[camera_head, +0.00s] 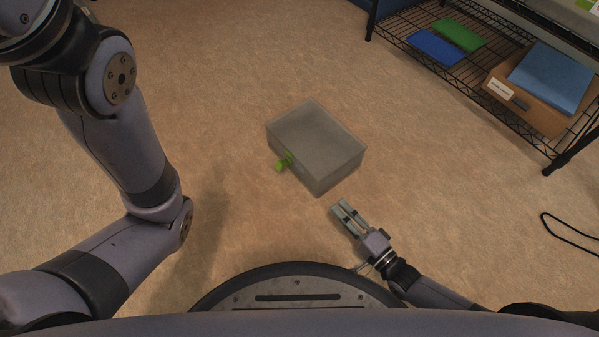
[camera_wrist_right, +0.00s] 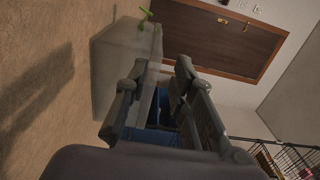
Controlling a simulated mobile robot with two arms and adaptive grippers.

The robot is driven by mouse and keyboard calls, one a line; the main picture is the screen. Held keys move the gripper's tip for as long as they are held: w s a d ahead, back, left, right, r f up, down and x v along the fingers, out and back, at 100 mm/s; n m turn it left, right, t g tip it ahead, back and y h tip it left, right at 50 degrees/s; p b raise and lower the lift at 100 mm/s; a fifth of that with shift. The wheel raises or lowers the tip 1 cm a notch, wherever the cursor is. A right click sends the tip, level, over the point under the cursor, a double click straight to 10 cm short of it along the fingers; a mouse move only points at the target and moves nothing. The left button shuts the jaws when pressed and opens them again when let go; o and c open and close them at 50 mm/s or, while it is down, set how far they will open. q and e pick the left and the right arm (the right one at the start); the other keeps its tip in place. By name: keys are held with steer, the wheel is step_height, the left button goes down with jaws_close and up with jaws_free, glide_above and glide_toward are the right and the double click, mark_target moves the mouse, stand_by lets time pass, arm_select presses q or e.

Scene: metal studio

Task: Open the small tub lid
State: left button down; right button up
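The small tub (camera_head: 318,140) is a grey, translucent box on the carpet in the middle of the head view. Its lid looks closed, and a green latch (camera_head: 284,162) sits on its front left side. The tub (camera_wrist_right: 112,62) and the green latch (camera_wrist_right: 146,15) also show in the right wrist view, beyond the fingers. My right gripper (camera_head: 347,215) is just in front of the tub's near right corner, apart from it. Its two fingers (camera_wrist_right: 158,92) are apart with nothing between them. My left arm is at the left; its gripper is outside the views.
A black wire shelf (camera_head: 470,75) stands at the upper right, holding blue and green folders (camera_head: 458,35) and a cardboard box (camera_head: 528,102). A black cable (camera_head: 568,232) lies at the right. The carpet around the tub is clear. A brown door (camera_wrist_right: 215,38) shows in the wrist view.

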mark_target(300, 169)
steer(key=b+x, duration=0.7)
steer(key=x, duration=0.9)
steer(key=shift+w+a+f+b, duration=0.1)
steer(key=shift+b, duration=0.3)
steer(key=shift+w+a, duration=0.35)
steer(key=shift+w, duration=0.1)
steer(key=shift+c, duration=0.4)
steer(key=c, duration=0.4)
jaws_close()
steer(key=shift+s, duration=0.1)
